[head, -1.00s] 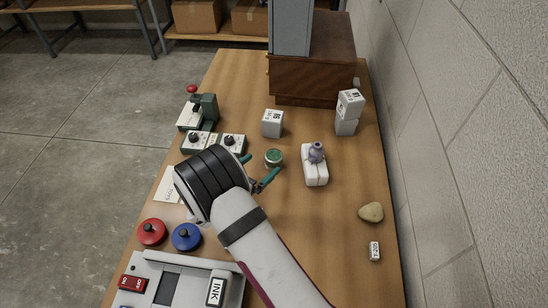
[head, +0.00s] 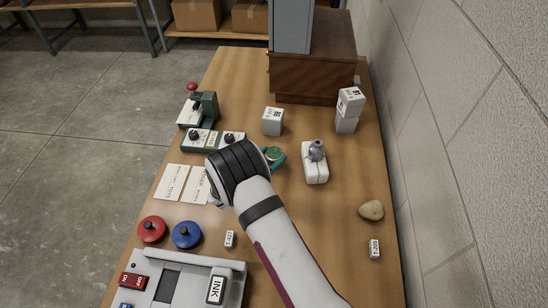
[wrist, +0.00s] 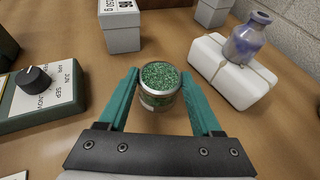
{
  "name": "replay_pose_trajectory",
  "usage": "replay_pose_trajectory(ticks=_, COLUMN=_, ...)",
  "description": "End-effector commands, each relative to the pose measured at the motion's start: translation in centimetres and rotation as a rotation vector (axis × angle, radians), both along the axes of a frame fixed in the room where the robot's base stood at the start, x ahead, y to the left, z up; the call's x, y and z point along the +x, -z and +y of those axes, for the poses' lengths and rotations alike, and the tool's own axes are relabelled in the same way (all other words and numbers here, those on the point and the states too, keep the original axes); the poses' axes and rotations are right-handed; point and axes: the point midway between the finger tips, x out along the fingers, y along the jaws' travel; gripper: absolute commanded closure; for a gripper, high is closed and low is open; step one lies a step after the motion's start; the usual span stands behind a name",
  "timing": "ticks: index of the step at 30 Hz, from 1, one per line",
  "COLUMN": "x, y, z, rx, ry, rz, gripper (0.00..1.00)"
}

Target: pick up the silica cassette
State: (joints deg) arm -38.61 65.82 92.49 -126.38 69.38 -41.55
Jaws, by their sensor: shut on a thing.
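The silica cassette (wrist: 161,78) is a small round clear-walled container with a metal rim, filled with green granules. It stands upright between the teal fingers of my gripper (wrist: 161,90), which is shut on it. In the head view the cassette (head: 272,153) shows just beyond my wrist, with a teal finger (head: 279,163) beside it. My wrist hides part of the cassette there. I cannot tell whether its base touches the table.
A white block with a purple-grey bottle (wrist: 247,40) stands close on the right. A white labelled cube (head: 273,121) is behind. The dial box (wrist: 40,92) is on the left. Bare table (head: 325,235) lies towards the front right.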

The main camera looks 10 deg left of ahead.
Motion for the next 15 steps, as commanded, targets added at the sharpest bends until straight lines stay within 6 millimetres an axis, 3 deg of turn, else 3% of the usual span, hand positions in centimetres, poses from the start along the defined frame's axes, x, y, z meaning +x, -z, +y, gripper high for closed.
replay_pose_trajectory(ticks=1, x=0.0, y=0.0, z=0.0, rx=0.000, ry=0.000, rz=0.000, gripper=0.79)
replay_pose_trajectory(ticks=3, x=0.0, y=0.0, z=0.0, rx=0.000, ry=0.000, rz=0.000, gripper=0.92)
replay_pose_trajectory(ticks=10, x=0.0, y=-0.3, z=0.0, rx=0.000, ry=0.000, rz=-0.001, gripper=0.93)
replay_pose_trajectory(ticks=15, x=0.1, y=-4.1, z=0.1, rx=0.004, ry=0.000, rz=-0.005, gripper=0.93)
